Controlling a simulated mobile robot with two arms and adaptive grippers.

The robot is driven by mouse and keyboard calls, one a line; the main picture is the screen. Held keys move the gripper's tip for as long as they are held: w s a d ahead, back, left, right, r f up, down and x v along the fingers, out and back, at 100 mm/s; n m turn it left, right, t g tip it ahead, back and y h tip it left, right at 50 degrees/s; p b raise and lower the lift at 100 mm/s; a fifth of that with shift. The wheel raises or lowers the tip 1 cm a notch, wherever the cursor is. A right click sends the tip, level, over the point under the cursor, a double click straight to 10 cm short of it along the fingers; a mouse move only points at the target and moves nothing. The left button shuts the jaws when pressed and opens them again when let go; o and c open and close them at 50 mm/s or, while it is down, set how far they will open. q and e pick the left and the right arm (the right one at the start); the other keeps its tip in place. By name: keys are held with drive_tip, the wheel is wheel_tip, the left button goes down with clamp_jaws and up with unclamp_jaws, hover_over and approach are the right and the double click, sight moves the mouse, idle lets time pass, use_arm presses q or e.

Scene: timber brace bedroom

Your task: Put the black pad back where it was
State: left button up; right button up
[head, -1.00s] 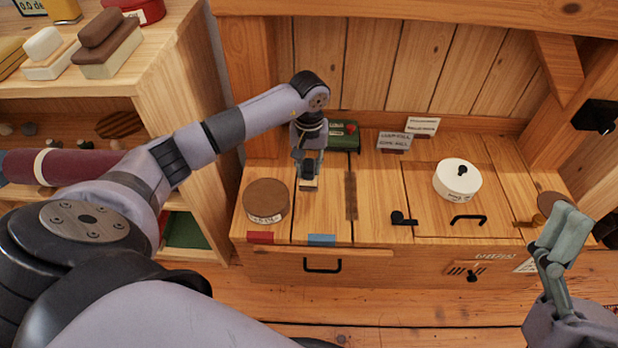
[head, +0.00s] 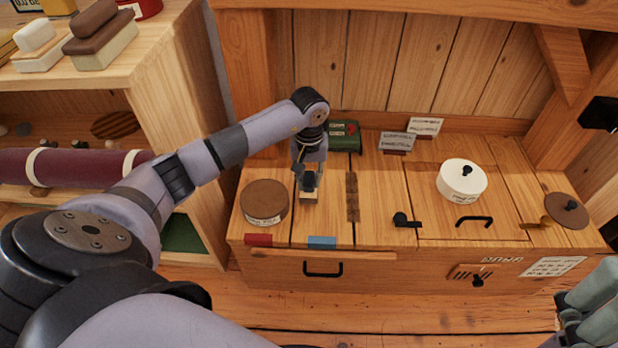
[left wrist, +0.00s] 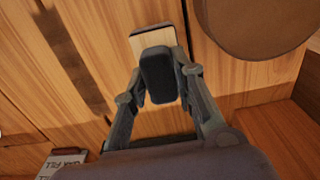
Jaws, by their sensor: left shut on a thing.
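The black pad (left wrist: 159,76) is a small dark block with rounded edges. It is between the two fingers of my left gripper (left wrist: 160,88), which is shut on it. In the head view my left gripper (head: 308,178) points down over the left part of the wooden chest top. A pale wooden block (left wrist: 152,40) with a dark edge lies just beyond the pad in the left wrist view; I cannot tell whether they touch. My right gripper (head: 590,305) is partly cut off at the lower right, away from the chest, and its opening is unclear.
A round brown-topped tin (head: 265,202) stands left of my left gripper. A green box (head: 344,136) and small cards (head: 397,141) stand behind. A white lidded pot (head: 461,180), black latch (head: 405,220) and black handle (head: 473,221) are to the right. Red (head: 258,240) and blue (head: 321,242) strips mark the front edge.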

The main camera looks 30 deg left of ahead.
use_arm(q)
drive_tip(key=shift+f, duration=0.2)
drive_tip(key=o, duration=1)
drive_tip(key=shift+o, duration=0.2)
drive_tip(key=shift+r, duration=0.1)
